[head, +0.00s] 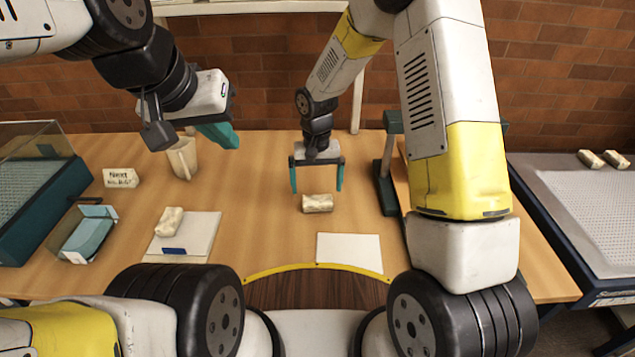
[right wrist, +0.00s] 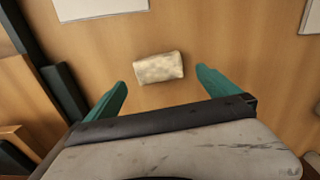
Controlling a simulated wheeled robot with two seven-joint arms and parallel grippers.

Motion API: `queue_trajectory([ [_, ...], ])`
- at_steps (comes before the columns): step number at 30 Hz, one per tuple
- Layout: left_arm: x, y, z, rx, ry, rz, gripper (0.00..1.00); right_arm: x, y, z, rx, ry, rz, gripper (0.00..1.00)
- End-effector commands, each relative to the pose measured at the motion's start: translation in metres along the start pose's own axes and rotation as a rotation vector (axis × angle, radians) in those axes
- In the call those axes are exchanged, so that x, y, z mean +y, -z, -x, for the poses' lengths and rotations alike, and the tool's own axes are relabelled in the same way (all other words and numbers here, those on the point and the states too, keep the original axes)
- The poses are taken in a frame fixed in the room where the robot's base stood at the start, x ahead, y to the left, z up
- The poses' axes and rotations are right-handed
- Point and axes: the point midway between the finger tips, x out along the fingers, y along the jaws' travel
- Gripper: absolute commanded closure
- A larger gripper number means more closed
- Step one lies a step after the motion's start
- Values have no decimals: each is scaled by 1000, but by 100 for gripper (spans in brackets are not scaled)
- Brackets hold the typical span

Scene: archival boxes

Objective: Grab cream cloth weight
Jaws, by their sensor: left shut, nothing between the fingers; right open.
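A cream cloth weight (head: 317,203) lies on the wooden table in the middle of the head view. It also shows in the right wrist view (right wrist: 158,67), just beyond the fingertips. My right gripper (head: 317,190) is open above and behind this weight, its teal fingers pointing down, with nothing between them. In the right wrist view the right gripper (right wrist: 163,78) has a finger on either side of the weight's line. A second cream weight (head: 169,221) lies on a pale board at the left. My left gripper (head: 222,140) is shut and empty, raised at the upper left.
A white sheet (head: 350,253) lies in front of the middle weight. A dark green stand (head: 384,190) rises close to the right. A beige jug-like container (head: 182,158), a small sign (head: 121,178) and a clear bin (head: 85,236) stand at the left. Two more weights (head: 604,159) lie on the right-hand table.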

Motion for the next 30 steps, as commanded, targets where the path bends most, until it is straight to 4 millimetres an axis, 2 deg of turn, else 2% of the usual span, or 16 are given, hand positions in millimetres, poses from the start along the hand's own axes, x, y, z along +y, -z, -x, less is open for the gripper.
queue_trajectory([
  [11,0,0,0,0,0,0,100,2,-2,-52,-4,-1,0,0],
  [20,0,0,0,0,0,0,100,2,-1,-57,0,0,-1,0],
  [30,0,0,0,0,0,0,100,2,-1,-57,0,0,-1,65],
])
